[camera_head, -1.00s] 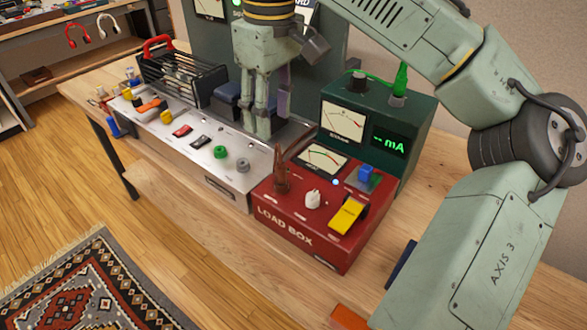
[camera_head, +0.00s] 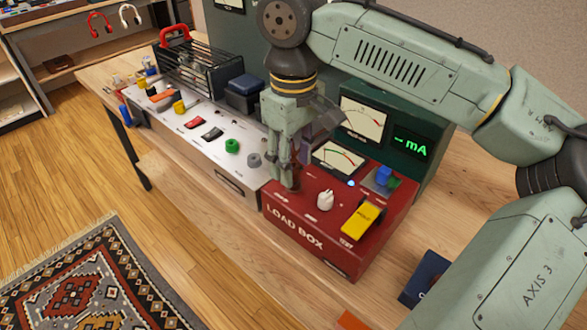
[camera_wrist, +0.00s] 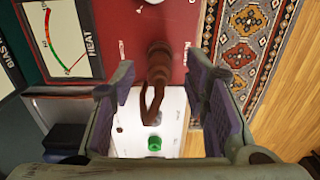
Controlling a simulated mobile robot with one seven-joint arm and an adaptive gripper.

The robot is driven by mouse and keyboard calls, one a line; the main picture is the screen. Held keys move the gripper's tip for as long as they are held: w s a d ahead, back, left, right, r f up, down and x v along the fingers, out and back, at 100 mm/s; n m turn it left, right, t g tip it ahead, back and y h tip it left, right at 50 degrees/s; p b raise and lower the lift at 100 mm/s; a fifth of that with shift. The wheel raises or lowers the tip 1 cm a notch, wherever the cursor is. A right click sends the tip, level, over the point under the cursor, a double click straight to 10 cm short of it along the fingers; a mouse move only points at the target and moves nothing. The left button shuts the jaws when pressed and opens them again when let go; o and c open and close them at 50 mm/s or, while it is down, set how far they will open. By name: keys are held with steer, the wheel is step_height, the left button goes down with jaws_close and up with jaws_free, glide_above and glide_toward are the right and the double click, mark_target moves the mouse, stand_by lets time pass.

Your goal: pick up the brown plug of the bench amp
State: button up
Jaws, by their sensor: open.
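The brown plug (camera_wrist: 157,72) stands on the red load box (camera_head: 352,255), near its left end. In the head view the plug (camera_head: 294,182) is mostly hidden behind my fingers. My gripper (camera_head: 285,174) is over the left end of the load box, pointing down. In the wrist view its purple-padded fingers are open, one on each side of the plug, with gaps showing between pads and plug. The plug's brown cable end bends toward the bottom of the wrist view. The bench amp (camera_head: 240,183), a long pale panel with knobs and switches, lies to the left.
A white knob (camera_head: 325,200), a yellow switch (camera_head: 361,218) and a blue knob (camera_head: 383,176) stand on the load box right of the plug. The green mA meter (camera_head: 412,160) stands behind. A green knob (camera_head: 232,146) is on the bench amp. Wooden bench is bare in front.

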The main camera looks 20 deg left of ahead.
steer(key=shift+f, duration=0.65)
steer(key=shift+c, duration=0.6)
jaws_close()
